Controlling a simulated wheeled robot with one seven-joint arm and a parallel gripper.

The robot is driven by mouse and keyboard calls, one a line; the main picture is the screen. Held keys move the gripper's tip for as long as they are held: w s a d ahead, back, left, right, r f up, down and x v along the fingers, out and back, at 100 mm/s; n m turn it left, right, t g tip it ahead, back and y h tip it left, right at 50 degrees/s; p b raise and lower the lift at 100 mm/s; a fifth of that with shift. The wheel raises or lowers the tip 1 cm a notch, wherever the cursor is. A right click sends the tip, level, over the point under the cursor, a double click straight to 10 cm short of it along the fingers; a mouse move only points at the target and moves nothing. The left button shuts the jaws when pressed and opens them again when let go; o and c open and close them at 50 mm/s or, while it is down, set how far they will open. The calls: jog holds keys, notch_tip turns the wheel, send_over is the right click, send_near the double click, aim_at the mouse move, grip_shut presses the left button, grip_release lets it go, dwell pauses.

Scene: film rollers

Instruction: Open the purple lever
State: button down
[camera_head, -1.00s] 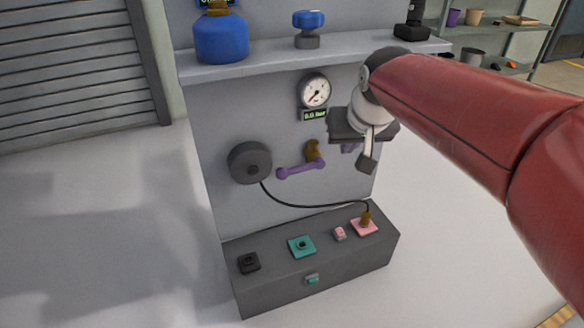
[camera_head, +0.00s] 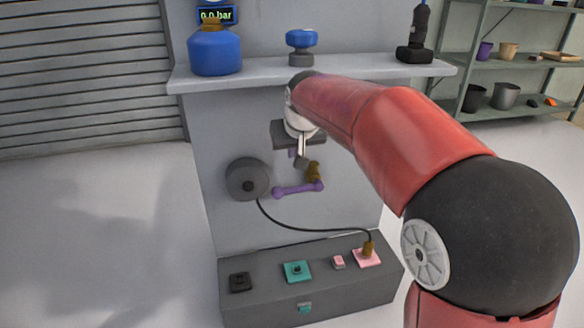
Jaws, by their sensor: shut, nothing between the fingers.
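The purple lever (camera_head: 298,189) lies roughly level on the grey panel, with a round knob at its left end. My gripper (camera_head: 301,163) is shut and empty, pointing down just above the lever and beside the brass body. I cannot tell whether it touches either. A bit of purple also shows beside the finger, partly hidden by it. The pressure gauge is hidden behind my arm.
A dark round reel (camera_head: 248,180) sits left of the lever, its black cable running to a pink plate (camera_head: 367,256) on the grey box (camera_head: 330,290) below. The shelf (camera_head: 270,79) above holds a blue tank (camera_head: 215,50), a blue knob (camera_head: 301,39) and a black tool (camera_head: 417,38).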

jog(key=b, duration=0.1)
send_over(291, 192)
notch_tip(291, 192, down, 7)
jog(key=shift+w+a+f, duration=0.1)
jog(key=shift+w+f, duration=0.05)
jog(key=shift+f, duration=0.05)
notch_tip(291, 192, down, 3)
jog(key=shift+f+b, duration=0.2)
jog(key=shift+b, duration=0.45)
jog(key=shift+f, duration=0.45)
